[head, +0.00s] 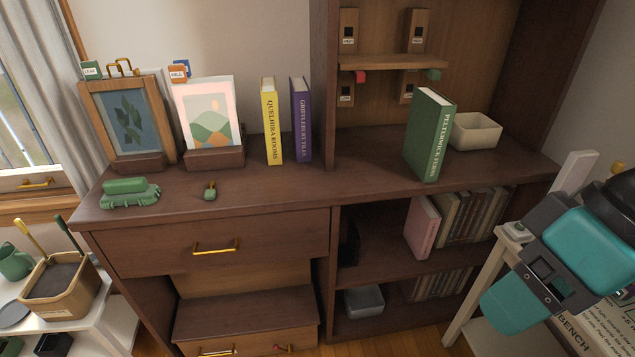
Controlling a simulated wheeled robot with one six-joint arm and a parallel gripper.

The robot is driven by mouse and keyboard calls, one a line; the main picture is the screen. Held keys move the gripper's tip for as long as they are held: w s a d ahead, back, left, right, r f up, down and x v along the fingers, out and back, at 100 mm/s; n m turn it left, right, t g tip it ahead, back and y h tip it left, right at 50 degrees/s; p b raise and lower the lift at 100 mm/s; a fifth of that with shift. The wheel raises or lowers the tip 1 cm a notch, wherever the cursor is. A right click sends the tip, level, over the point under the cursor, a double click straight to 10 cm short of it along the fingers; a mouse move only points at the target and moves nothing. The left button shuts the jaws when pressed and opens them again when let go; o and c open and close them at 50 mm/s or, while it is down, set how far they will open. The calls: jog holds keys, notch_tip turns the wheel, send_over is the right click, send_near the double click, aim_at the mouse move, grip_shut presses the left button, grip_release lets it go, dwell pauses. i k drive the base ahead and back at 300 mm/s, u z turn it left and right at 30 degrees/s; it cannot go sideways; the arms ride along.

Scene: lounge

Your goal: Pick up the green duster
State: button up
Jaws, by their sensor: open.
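The green duster (129,192) lies on the left end of the dark wooden cabinet top (260,194), close to its front edge. It has a rounded grip on top and a wider, fringed-looking base. It sits in front of a framed leaf picture. Part of my teal and dark grey arm shows at the right edge, far from the duster. My gripper's fingertips do not show.
A small green and brass object (209,191) lies right of the duster. Behind stand a leaf picture (129,122), a landscape picture (207,115), a yellow book (271,122) and a purple book (301,120). A green book (430,135) and cream bin (476,131) stand farther right.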

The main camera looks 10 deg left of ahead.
aim_at(136, 190)
jog(key=u, duration=2.2)
jog(key=i, duration=0.65)
jog(key=u, duration=0.35)
